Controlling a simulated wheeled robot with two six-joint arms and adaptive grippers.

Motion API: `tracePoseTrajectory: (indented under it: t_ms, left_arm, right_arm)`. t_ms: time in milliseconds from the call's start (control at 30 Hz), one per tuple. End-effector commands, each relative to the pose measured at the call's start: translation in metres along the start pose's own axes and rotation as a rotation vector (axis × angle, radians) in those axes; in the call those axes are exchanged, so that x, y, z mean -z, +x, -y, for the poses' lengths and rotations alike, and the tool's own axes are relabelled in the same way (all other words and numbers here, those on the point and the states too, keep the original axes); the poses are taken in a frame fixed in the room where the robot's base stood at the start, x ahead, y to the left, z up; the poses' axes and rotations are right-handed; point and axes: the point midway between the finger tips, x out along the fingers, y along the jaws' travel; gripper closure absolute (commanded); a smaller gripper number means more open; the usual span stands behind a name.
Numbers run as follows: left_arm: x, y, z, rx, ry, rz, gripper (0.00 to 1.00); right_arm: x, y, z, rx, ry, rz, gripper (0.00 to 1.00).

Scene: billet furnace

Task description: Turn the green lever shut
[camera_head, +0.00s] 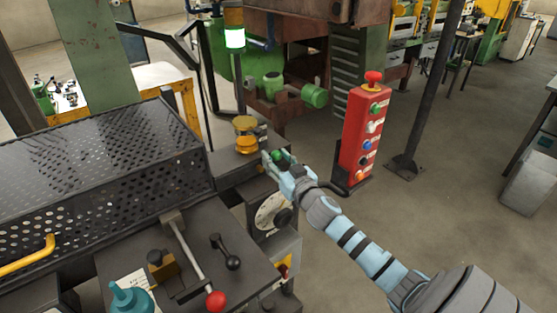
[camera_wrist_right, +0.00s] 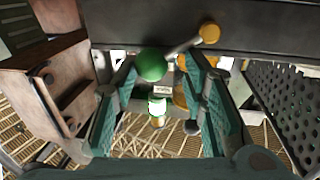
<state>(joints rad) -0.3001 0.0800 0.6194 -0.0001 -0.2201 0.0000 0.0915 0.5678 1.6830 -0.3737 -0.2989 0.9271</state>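The green lever has a round green knob (camera_wrist_right: 152,65) on a short metal rod that runs up and right to a brass-coloured pivot (camera_wrist_right: 209,33) in the right wrist view. In the head view, the green knob (camera_head: 278,156) shows at the tip of my right gripper (camera_head: 274,161), beside the machine's edge. In the right wrist view, the two fingers of my right gripper (camera_wrist_right: 160,82) stand apart, with the knob between their tips. I cannot tell whether either finger touches it.
A red button post (camera_head: 366,135) stands right of my right gripper. A yellow and amber device (camera_head: 246,135) sits just behind it. A perforated cover (camera_head: 95,170) fills the left. A red-knobbed lever (camera_head: 215,301) and a black-knobbed lever (camera_head: 232,262) stand on the front panel.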

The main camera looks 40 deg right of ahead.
Motion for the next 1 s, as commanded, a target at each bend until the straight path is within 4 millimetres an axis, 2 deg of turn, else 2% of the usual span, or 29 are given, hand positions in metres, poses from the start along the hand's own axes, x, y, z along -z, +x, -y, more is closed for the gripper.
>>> tracePoseTrajectory:
  t_ms: [33,533,1000]
  left_arm:
    - [0.0,0.001,0.0,0.0,0.0,0.0,0.6]
    - [0.0,0.004,0.0,0.0,0.0,0.0,0.6]
    - [-0.001,0.008,-0.001,0.0,0.0,-0.001,0.6]
  right_arm:
    - [-0.007,-0.001,-0.001,-0.003,0.003,0.013,1.0]
    - [-0.014,-0.002,-0.002,-0.007,0.057,0.03,1.0]
    - [-0.028,-0.001,-0.01,-0.013,0.366,0.082,1.0]
